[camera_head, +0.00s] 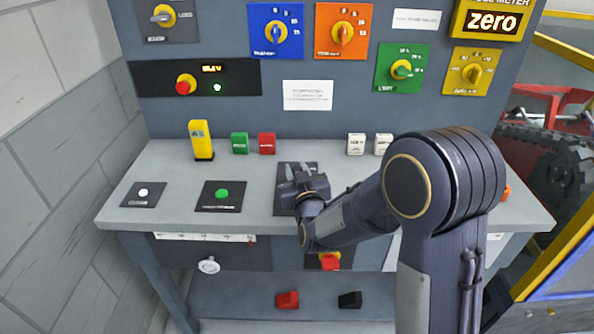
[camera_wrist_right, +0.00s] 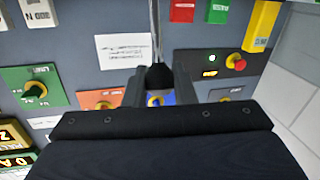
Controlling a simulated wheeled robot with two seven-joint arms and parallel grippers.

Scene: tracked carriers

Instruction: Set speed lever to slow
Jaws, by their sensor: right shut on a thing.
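The speed lever shows in the right wrist view as a thin metal rod with a black knob (camera_wrist_right: 159,76). My right gripper (camera_wrist_right: 158,84) is shut on the knob, with one finger on each side of it. In the head view my right gripper (camera_head: 302,182) is over a dark plate (camera_head: 288,207) on the bench top. There the gripper and wrist hide the lever, and most of the plate's markings cannot be read. I cannot tell which setting the lever stands at. My left gripper is in neither view.
The grey bench top (camera_head: 170,170) holds a yellow block (camera_head: 201,140), a green button (camera_head: 222,194), a white button (camera_head: 143,192) and several small boxes. Behind it stands a panel with rotary knobs and a red stop button (camera_head: 185,85). The bench's left part is free of my arms.

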